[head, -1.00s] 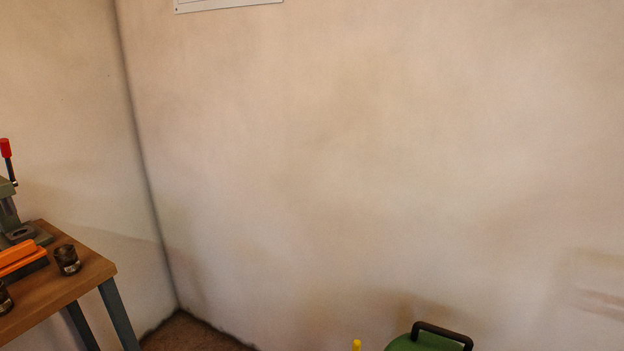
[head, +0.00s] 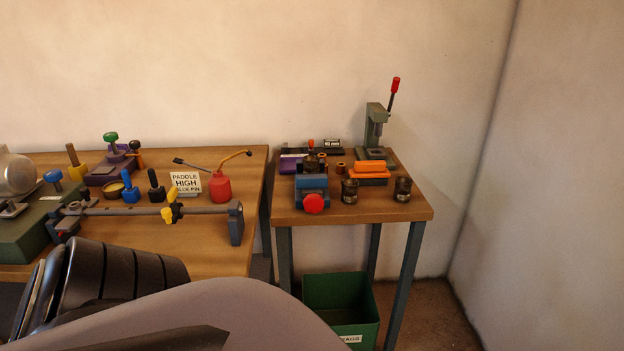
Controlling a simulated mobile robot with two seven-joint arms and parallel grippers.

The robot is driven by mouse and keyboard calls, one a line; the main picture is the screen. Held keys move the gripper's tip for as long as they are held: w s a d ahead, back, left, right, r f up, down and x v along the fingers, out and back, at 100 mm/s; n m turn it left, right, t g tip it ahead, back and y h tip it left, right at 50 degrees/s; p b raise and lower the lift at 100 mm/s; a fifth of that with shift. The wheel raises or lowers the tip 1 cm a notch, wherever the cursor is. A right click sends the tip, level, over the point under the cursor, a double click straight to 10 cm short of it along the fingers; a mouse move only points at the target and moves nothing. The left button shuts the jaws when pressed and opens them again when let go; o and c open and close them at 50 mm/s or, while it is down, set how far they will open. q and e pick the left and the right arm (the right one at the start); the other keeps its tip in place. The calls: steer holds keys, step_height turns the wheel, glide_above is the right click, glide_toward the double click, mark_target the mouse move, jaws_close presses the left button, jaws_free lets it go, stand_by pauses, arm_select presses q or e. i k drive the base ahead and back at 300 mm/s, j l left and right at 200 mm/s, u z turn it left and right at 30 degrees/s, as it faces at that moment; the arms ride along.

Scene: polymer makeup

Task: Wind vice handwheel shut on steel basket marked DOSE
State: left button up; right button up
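A small blue vice (head: 312,183) with a red handwheel (head: 313,204) at its front sits on the small wooden table. A dark metal cup (head: 311,163) shows at the top of the vice; I cannot tell whether the jaws touch it. Two similar dark metal baskets or cups stand to the right of the vice, one nearer (head: 350,191) and one farther right (head: 403,189). Their small labels are too small to read, so I cannot tell which is marked DOSE. Neither gripper is in view; part of my arm fills the lower left.
The small table (head: 418,211) also holds an orange block (head: 371,167) and a grey press with a red-knobbed lever (head: 376,125). A green bin (head: 340,299) stands below. A longer bench (head: 255,180) at left carries clamps, a red oil can (head: 220,187) and a sign (head: 186,183).

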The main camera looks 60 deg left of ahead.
mark_target(313, 204)
steer(key=k+j+u, duration=0.15)
steer(key=k+j, duration=0.2)
steer(key=k, duration=0.15)
steer(key=u, duration=1.45)
